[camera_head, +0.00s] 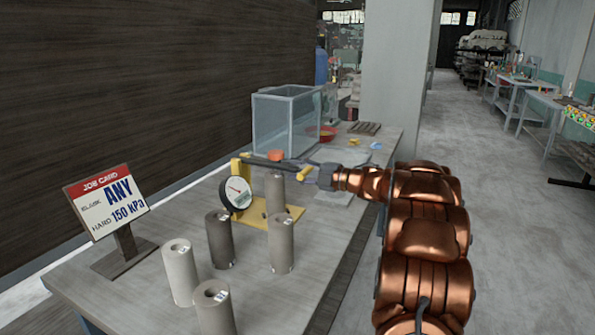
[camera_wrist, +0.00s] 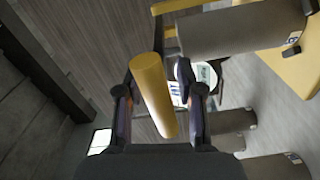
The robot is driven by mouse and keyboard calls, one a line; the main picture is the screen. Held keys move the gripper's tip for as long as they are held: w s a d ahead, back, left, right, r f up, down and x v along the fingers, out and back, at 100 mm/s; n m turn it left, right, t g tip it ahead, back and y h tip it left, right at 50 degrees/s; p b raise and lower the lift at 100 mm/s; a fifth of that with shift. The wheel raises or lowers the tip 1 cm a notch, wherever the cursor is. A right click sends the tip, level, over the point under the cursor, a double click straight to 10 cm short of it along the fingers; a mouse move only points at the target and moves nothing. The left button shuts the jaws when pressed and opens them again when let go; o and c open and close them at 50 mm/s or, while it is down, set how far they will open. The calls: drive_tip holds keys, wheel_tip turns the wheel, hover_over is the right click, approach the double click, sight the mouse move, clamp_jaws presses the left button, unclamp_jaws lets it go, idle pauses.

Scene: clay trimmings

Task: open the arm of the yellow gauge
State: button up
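The yellow gauge stands on the bench, with a yellow base (camera_head: 292,211), a white dial (camera_head: 237,193) and a dark arm (camera_head: 270,165) lying roughly level across its top. The arm ends in a yellow handle (camera_head: 306,173). A grey cylinder (camera_head: 275,188) stands upright on the base under the arm; it also shows large in the wrist view (camera_wrist: 235,32). My gripper (camera_head: 322,176) is at the handle end. In the wrist view, the yellow handle (camera_wrist: 153,95) lies tilted between the fingers of my open gripper (camera_wrist: 160,98), with a visible gap on each side.
Several grey cylinders stand in front of the gauge, including a dark one (camera_head: 219,239) and a pale one (camera_head: 181,272). A job card (camera_head: 106,203) reading "ANY" and "150 kPa" stands at left. A clear tank (camera_head: 285,120) and an orange item (camera_head: 276,155) are behind.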

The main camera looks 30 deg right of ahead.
clamp_jaws()
idle(0.6)
